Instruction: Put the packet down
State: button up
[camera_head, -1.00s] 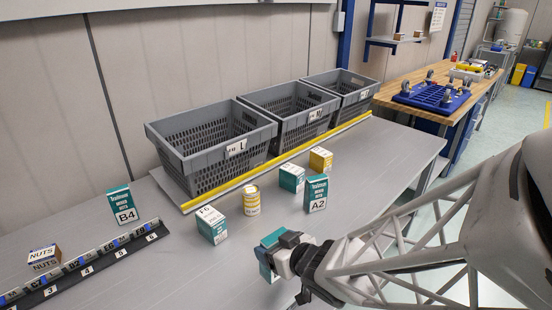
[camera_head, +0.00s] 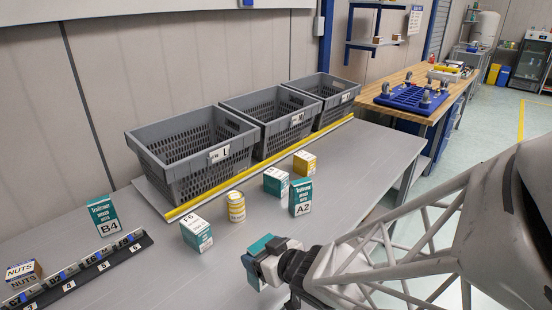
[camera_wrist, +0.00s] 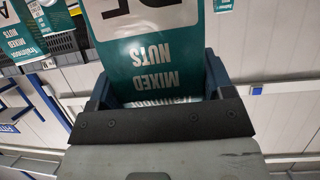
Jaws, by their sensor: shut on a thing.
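My gripper (camera_head: 262,262) is shut on a teal and white packet (camera_head: 259,245), near the front of the grey table (camera_head: 225,275). In the wrist view the packet (camera_wrist: 160,58) sits between the two fingers (camera_wrist: 152,88), with "MIXED NUTS" upside down in the picture. My gripper hides part of the packet in the head view. I cannot tell whether its lower end touches the table.
A B4 packet (camera_head: 104,215) and label rail (camera_head: 85,270) are left. Grey crates (camera_head: 185,185) line the back.

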aim_at(264, 240)
notch_tip(264, 240, up, 5)
jog(key=shift+w+d+r, duration=0.15)
jog(key=shift+w+d, duration=0.05)
jog(key=shift+w, duration=0.35)
jog(key=w+d+r, duration=0.2)
jog(key=w+d, duration=1)
jog(key=w, duration=0.4)
jog(key=w+d+f, duration=0.1)
jog(key=w+d, duration=0.3)
jog(key=d, duration=0.3)
jog(key=w+d+f, duration=0.1)
jog(key=w+d, duration=0.3)
jog(key=d, duration=0.4)
jog(key=shift+n+g+y, duration=0.3)
jog(key=shift+n+y, duration=0.1)
jog(key=f, duration=0.5)
jog(key=shift+a+f, duration=0.15)
jog(key=shift+a, duration=0.15)
jog(key=shift+w, duration=0.1)
